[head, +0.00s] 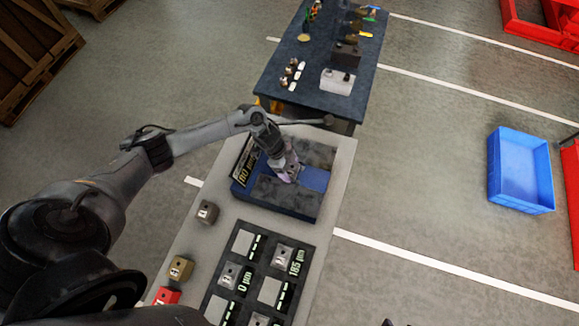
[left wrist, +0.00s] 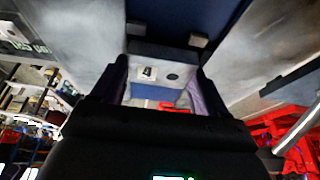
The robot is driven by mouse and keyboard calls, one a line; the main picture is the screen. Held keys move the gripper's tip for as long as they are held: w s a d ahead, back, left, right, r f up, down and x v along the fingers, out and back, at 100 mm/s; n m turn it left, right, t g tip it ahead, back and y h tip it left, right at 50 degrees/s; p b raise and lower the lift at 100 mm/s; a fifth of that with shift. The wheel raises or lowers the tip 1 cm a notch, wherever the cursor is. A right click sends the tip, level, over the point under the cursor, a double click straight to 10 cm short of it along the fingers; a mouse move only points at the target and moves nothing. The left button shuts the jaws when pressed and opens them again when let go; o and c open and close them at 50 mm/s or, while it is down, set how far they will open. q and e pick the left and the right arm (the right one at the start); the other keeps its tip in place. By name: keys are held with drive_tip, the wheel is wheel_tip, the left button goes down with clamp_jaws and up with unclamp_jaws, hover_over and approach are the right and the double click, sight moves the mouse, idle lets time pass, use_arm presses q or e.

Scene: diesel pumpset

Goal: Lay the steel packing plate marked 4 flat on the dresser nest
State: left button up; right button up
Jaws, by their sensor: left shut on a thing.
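My left gripper (head: 288,172) is over the middle of a dark blue fixture with grey top pads (head: 285,197), which I take for the dresser nest. A brighter blue strip (head: 315,180) shows between the pads, just right of the gripper. The gripper is shut on a small grey steel plate (left wrist: 150,75) with a pale label and a dark round spot. The label is too blurred to read as 4. In the left wrist view the plate sits between my two fingers (left wrist: 160,88). Whether its underside touches the fixture is hidden. My right gripper is not in view.
A dark tray (head: 255,257) holds several grey plates beside markings such as 185 µm. Three small blocks stand left of it: brown-grey (head: 207,211), tan (head: 180,268) and red (head: 167,296). A dark table (head: 320,98) with small items stands behind. A blue crate (head: 522,203) lies right.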

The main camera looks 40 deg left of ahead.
use_arm(q)
drive_tip(key=o, duration=1.1)
drive_tip(key=shift+o, duration=1.4)
drive_tip(key=shift+a, duration=0.1)
drive_tip(key=shift+s+f, duration=0.1)
drive_tip(key=shift+f, duration=0.05)
drive_tip(key=shift+a, duration=0.1)
drive_tip(key=shift+r, duration=0.65)
drive_tip(key=v, duration=0.9)
drive_tip(key=shift+s+a+r, duration=0.15)
drive_tip(key=shift+r, duration=0.2)
